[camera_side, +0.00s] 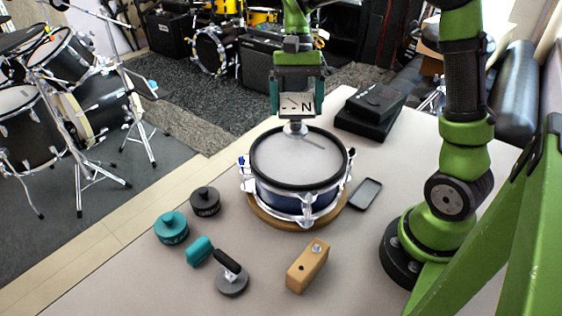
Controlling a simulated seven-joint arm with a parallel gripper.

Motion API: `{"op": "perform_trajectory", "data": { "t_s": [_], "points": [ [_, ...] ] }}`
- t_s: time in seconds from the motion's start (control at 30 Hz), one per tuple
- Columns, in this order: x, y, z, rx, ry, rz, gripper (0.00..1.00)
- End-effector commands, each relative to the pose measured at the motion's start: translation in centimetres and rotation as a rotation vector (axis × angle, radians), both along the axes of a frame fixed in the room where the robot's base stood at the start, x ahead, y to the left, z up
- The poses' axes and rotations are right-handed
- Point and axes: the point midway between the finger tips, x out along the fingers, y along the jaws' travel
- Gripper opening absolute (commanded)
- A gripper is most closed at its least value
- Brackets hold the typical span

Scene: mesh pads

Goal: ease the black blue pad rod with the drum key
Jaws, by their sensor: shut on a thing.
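A snare-size drum (297,160) with a pale mesh head, black rim and dark blue shell stands on a round wooden base (268,219). Chrome rod fittings show around its rim, one at the front (307,206) and one with blue on it at the left (243,160). My gripper (297,108) is above the drum's far rim, shut on a pale block (296,103) marked "N". A round metal piece (295,128) shows under the block at the far rim. Whether this block is the drum key, and whether it is seated on a rod, I cannot tell.
A wooden block (307,268), a grey disc with black handle (232,282), a teal piece (199,250), a teal weight (171,230) and a black weight (205,203) lie in front. A phone (365,194) and black boxes (372,110) are right of the drum.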

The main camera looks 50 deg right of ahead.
Motion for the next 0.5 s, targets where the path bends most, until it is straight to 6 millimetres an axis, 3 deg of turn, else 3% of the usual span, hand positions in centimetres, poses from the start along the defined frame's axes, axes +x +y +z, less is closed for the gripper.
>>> {"op": "perform_trajectory", "data": {
  "t_s": [0.37, 0.5],
  "points": [
    [0.02, 0.01, 0.70, -0.001, -0.002, 0.000, 0.36],
    [-0.49, 0.69, 0.87, -0.002, -0.004, 0.078, 0.36]
  ]
}}
